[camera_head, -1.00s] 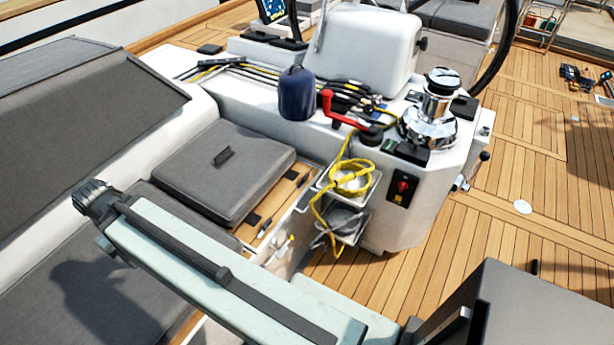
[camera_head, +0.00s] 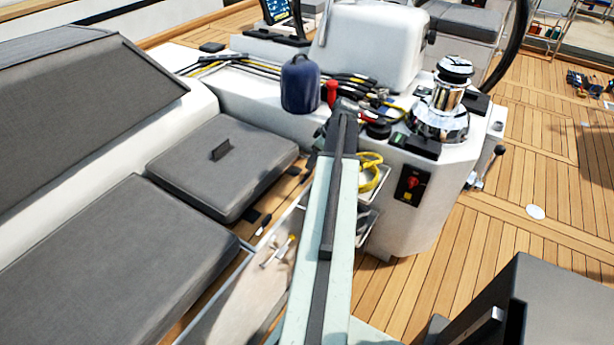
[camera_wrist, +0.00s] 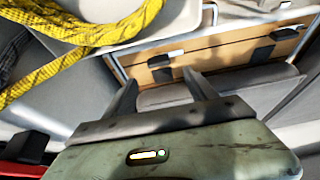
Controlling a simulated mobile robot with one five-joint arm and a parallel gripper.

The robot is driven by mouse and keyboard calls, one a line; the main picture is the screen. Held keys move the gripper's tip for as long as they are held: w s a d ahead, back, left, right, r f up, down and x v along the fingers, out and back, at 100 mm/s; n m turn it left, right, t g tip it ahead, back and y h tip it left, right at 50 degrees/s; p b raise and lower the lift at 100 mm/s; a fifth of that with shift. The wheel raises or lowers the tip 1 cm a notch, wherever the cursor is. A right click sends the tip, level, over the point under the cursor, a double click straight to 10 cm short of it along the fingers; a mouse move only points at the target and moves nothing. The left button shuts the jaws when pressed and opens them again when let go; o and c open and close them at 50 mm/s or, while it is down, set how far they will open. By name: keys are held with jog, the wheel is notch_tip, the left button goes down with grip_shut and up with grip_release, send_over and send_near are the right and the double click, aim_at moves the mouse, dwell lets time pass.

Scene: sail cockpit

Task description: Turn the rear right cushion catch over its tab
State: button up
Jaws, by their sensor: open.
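The small grey cushion (camera_head: 225,165) lies flat on the seat, with a dark tag on top. Along its right edge runs a wooden strip (camera_wrist: 222,50) with dark catch fittings. One dark fitting (camera_head: 252,216) is near the strip's front end, with a dark lever (camera_head: 264,224) beside it. In the wrist view, one fitting (camera_wrist: 160,68) is beyond my fingertips and another (camera_wrist: 286,33) is to the right. I cannot tell how either catch is turned. My gripper (camera_wrist: 163,78) is open and empty, its fingers pointing towards the strip. In the head view my arm hides it.
Yellow rope (camera_head: 370,172) hangs in trays on the white console (camera_head: 430,215); it fills the upper left of the wrist view (camera_wrist: 90,30). A navy bag (camera_head: 299,85), a red handle (camera_head: 332,92) and a chrome winch (camera_head: 442,110) stand on the console. Open deck (camera_head: 490,225) lies right.

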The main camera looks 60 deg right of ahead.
aim_at(310, 176)
jog(key=b+x, duration=0.7)
jog(key=x, duration=0.1)
jog(key=shift+s+d, duration=0.1)
jog(key=shift+s, duration=0.05)
jog(key=shift+r, duration=0.1)
jog(key=shift+c, duration=0.3)
